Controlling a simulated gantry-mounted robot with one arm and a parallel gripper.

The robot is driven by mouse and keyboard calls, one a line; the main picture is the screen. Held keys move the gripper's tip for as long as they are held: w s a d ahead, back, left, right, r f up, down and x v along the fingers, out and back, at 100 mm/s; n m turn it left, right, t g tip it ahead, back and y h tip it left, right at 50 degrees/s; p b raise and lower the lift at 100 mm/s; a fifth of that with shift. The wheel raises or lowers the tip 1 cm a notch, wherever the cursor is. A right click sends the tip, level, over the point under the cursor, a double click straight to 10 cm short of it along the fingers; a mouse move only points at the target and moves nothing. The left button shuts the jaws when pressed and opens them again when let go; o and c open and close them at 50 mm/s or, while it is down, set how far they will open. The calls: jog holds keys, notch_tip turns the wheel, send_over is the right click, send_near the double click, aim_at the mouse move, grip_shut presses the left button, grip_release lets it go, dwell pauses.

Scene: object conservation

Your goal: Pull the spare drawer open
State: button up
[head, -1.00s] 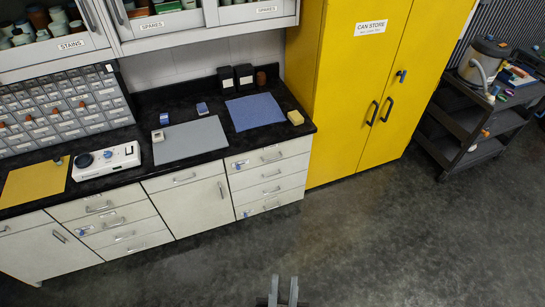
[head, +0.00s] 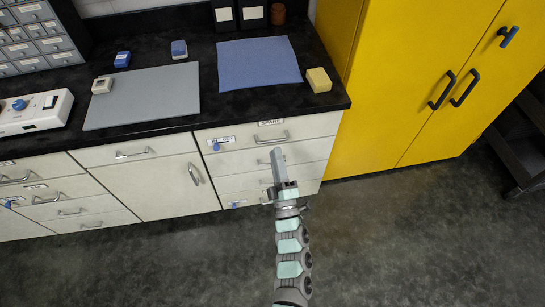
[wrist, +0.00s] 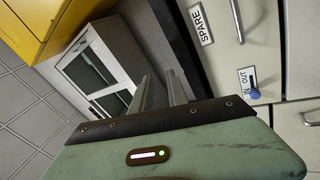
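The spare drawer (head: 245,134) is the top drawer of the right-hand white stack under the black counter. It looks shut, flush with the drawers below. It has a metal bar handle (head: 270,138) and a SPARE label. At its left is a blue knob (head: 217,146) on an IN/OUT plate. In the wrist view the SPARE label (wrist: 200,25), handle (wrist: 237,20) and blue knob (wrist: 253,93) show; the knob sits by the IN end. My gripper (head: 279,157) is in front of the stack, below the handle in the picture. In the wrist view its fingers (wrist: 158,82) are apart and empty.
A yellow cabinet (head: 407,90) stands close at the right. The counter (head: 205,75) overhangs the drawers and holds a blue mat (head: 258,75), a grey mat (head: 143,97) and a yellow block (head: 319,80). The floor (head: 400,240) in front is clear.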

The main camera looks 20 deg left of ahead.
aim_at(272, 141)
jog(key=w+a+f+n+g+h+b, duration=0.1)
jog(key=w+f+n+g+b, duration=0.2)
jog(key=f+b, duration=0.75)
jog(key=shift+t, duration=0.7)
jog(key=w+a, duration=0.2)
jog(key=w, duration=0.1)
jog(key=w+a+p, duration=0.1)
jog(key=w+a, duration=0.1)
jog(key=w, duration=0.2)
jog(key=w+a+f, duration=0.1)
jog(key=w+a, duration=0.1)
jog(key=w, duration=0.1)
jog(key=shift+w, duration=0.25)
jog(key=shift+d, duration=0.1)
jog(key=shift+c, duration=0.5)
grip_shut()
